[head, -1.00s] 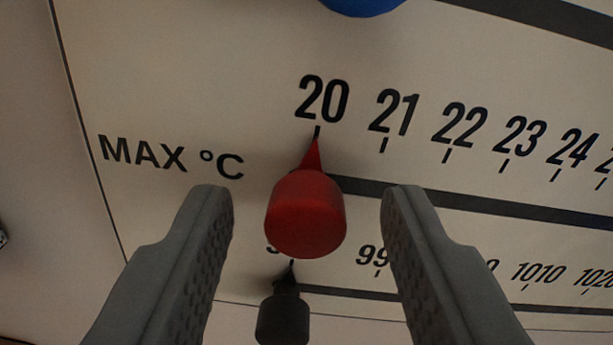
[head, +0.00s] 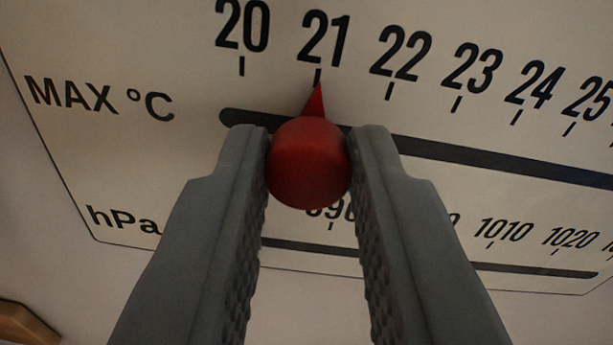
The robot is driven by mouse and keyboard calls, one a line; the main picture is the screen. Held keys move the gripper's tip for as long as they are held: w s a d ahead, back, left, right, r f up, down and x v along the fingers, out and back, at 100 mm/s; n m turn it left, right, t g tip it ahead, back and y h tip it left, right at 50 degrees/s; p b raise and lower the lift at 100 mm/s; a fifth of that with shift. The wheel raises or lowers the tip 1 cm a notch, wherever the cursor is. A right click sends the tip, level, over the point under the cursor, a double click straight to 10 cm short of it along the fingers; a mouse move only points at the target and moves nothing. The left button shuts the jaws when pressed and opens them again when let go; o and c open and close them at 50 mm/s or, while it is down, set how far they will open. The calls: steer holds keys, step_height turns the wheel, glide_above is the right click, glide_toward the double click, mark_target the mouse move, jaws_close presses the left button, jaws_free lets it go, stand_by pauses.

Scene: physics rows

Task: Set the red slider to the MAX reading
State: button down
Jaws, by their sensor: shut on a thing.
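The red slider (head: 308,165) has a round knob and a pointed tip. It sits on the dark slot (head: 480,158) of the MAX °C scale (head: 100,98), and its tip points at the 21 mark. My gripper (head: 309,160) is shut on the knob, one grey finger on each side. The left end of the slot shows below the 20. The scale numbers run from 20 at the left to 25 and on past the right edge of the picture.
Below is the hPa scale (head: 125,218) with its own dark slot (head: 440,265); my fingers and the red knob hide part of it. A brown object (head: 25,325) lies at the lower left corner. The panel face along the slot to the right is clear.

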steer(key=d, duration=1.4)
steer(key=shift+w+d, duration=0.15)
steer(key=shift+w, duration=0.05)
steer(key=c, duration=1.2)
jaws_free()
steer(key=shift+c, duration=0.2)
steer(key=s+d, duration=0.1)
steer(key=s, duration=1.6)
steer(key=shift+s, duration=0.15)
steer(key=shift+d, duration=0.1)
